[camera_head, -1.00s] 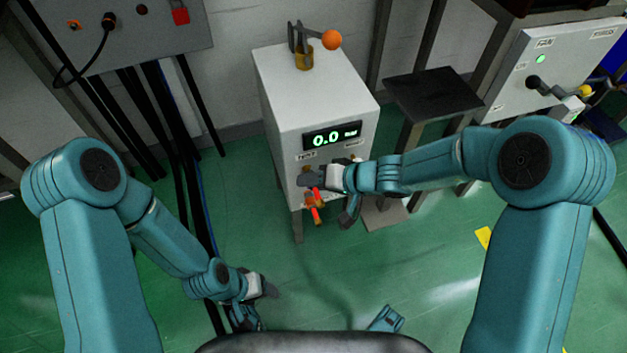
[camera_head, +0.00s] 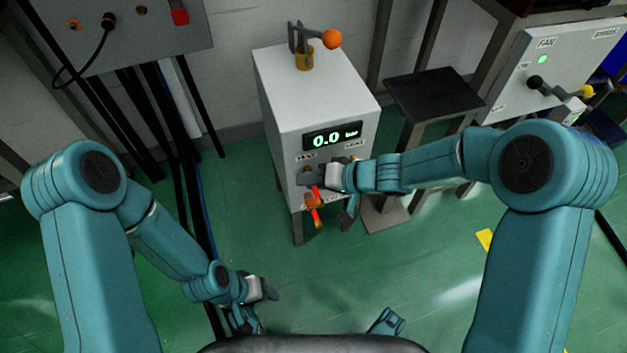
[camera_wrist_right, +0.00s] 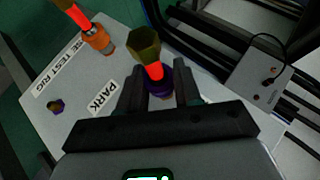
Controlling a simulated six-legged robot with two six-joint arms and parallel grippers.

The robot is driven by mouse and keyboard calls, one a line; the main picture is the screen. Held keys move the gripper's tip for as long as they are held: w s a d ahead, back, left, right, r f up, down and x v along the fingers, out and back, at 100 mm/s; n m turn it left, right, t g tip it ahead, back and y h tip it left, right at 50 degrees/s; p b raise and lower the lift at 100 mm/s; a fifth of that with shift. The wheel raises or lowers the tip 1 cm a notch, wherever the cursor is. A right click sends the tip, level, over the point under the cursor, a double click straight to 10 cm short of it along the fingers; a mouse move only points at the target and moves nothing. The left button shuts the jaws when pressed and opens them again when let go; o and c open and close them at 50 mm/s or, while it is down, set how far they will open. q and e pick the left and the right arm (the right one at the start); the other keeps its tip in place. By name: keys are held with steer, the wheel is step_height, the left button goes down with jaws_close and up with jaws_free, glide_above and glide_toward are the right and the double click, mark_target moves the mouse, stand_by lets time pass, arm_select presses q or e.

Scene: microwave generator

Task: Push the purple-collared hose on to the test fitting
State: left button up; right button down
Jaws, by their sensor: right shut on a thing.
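The test rig is a pale box (camera_head: 292,110) with a lit display reading 0.0 bar. My right gripper (camera_head: 312,180) is at its front face, near the sockets. In the right wrist view my right gripper (camera_wrist_right: 158,88) is shut on the purple collar (camera_wrist_right: 158,80) of a hose. A short red length and a brass hex end (camera_wrist_right: 144,42) show above the collar.
An orange-collared hose (camera_wrist_right: 97,38) stands on the same panel, near the TEST RIG label. An orange-knobbed lever (camera_head: 332,39) tops the box. A dark stand (camera_head: 432,93) is to its right, with a FAN panel (camera_head: 550,65) beyond. Green floor is open in front.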

steer(key=shift+w+a, duration=0.1)
steer(key=shift+w, duration=0.2)
steer(key=c, duration=0.7)
jaws_free()
steer(key=shift+p+v, duration=0.35)
steer(key=shift+v, duration=0.4)
arm_select(q)
steer(key=shift+s+d+r+p, duration=0.1)
steer(key=shift+r+p, duration=1)
steer(key=shift+r, duration=0.15)
steer(key=shift+s+d+r+p, duration=0.1)
steer(key=shift+r+p, duration=0.95)
steer(key=shift+r, duration=0.15)
arm_select(e)
steer(key=v, duration=1.4)
steer(key=shift+d+r, duration=0.2)
steer(key=shift+d, duration=0.15)
steer(key=shift+s, duration=0.15)
